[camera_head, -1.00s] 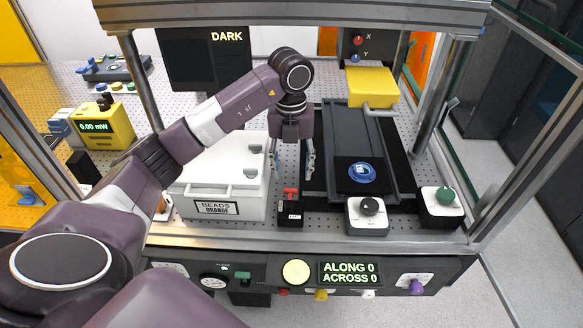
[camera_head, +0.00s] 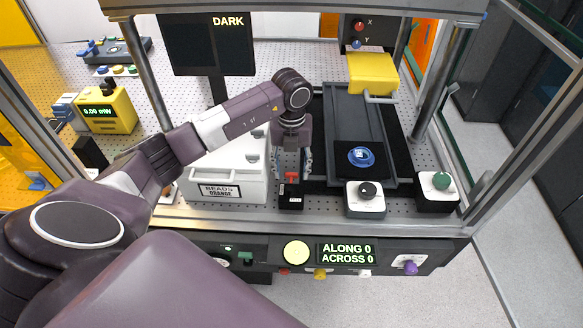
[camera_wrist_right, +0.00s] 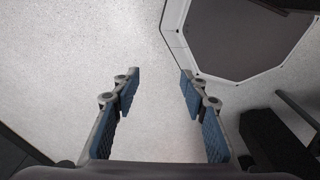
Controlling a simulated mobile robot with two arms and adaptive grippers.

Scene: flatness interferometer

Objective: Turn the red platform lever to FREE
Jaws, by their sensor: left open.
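The red platform lever (camera_head: 291,177) sits on top of a small black block (camera_head: 291,198) with a white label, near the table's front edge. My left gripper (camera_head: 292,172) points down over the lever from behind and above. Its fingers are open, one on each side of the lever or close to it; I cannot tell whether they touch it. The label's text is too small to read. My right gripper (camera_wrist_right: 157,95) shows in the right wrist view, open and empty above a pale floor.
The dark rail platform (camera_head: 355,108) carries a blue round part (camera_head: 361,157). A metal frame surrounds the table.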

